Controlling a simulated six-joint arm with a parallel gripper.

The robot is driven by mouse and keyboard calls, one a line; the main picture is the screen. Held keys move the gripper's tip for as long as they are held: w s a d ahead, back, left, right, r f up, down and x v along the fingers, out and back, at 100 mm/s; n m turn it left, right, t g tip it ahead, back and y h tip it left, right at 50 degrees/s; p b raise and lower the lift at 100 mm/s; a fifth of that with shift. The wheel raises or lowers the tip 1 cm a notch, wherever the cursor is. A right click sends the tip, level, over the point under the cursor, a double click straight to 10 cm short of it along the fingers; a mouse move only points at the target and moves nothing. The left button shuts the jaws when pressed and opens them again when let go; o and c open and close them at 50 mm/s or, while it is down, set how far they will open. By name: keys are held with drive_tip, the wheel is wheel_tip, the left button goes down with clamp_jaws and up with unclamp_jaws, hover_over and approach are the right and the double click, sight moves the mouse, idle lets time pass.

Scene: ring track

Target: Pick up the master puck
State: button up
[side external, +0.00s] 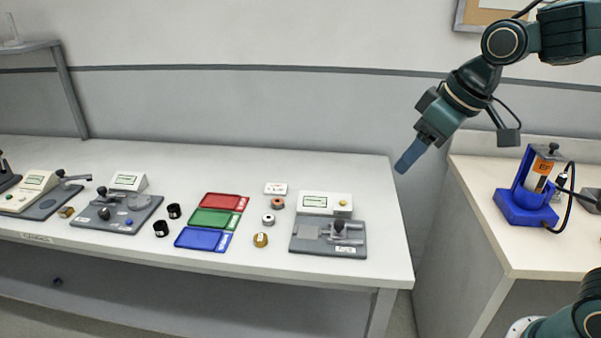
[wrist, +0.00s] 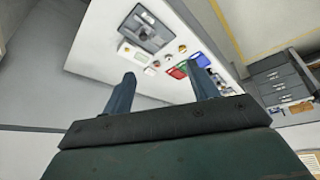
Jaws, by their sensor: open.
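Several small pucks stand on the white bench between the coloured trays and the right-hand gauge. One is grey with a reddish top (side external: 277,203), just in front of a small white card (side external: 276,188). I cannot read which is the master puck; the reddish one sits closest to the card. My gripper (side external: 405,166) is in the air beyond the bench's right end, well apart from all of them. In the wrist view its two fingers (wrist: 161,69) are spread, with nothing held.
Red (side external: 223,201), green (side external: 214,219) and blue (side external: 204,239) trays lie left of the pucks. The grey gauge (side external: 325,236) stands to their right. Two black rings (side external: 174,211) and other fixtures are further left. A blue stand (side external: 527,197) is on the separate right counter.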

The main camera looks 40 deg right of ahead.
drive_tip(key=w+a+f+n+g, duration=0.1)
drive_tip(key=w+a+f, duration=0.15)
drive_tip(key=w, duration=0.55)
drive_tip(key=w+a+f+n, duration=0.2)
drive_tip(key=w+f, duration=0.2)
drive_tip(key=w, duration=0.3)
drive_tip(key=w+a+f+y, duration=0.1)
drive_tip(key=w+a+f, duration=0.1)
drive_tip(key=w+f, duration=0.3)
drive_tip(key=w+a+f+n, duration=0.1)
drive_tip(key=w+a+f, duration=0.2)
drive_tip(key=w+f, duration=0.3)
wheel_tip(320, 180, down, 3)
drive_tip(key=shift+a+r+n+y, duration=0.1)
drive_tip(key=shift+a+n+y, duration=0.2)
drive_tip(key=shift+y, duration=0.1)
drive_tip(key=shift+w, duration=0.15)
hover_over(261, 237)
drive_tip(key=s+d, duration=0.2)
drive_tip(key=shift+a+f, duration=0.2)
drive_tip(key=shift+f, duration=3.8)
drive_tip(key=shift+x, duration=2.6)
drive_tip(key=shift+s+a, duration=0.1)
drive_tip(key=shift+a, duration=0.05)
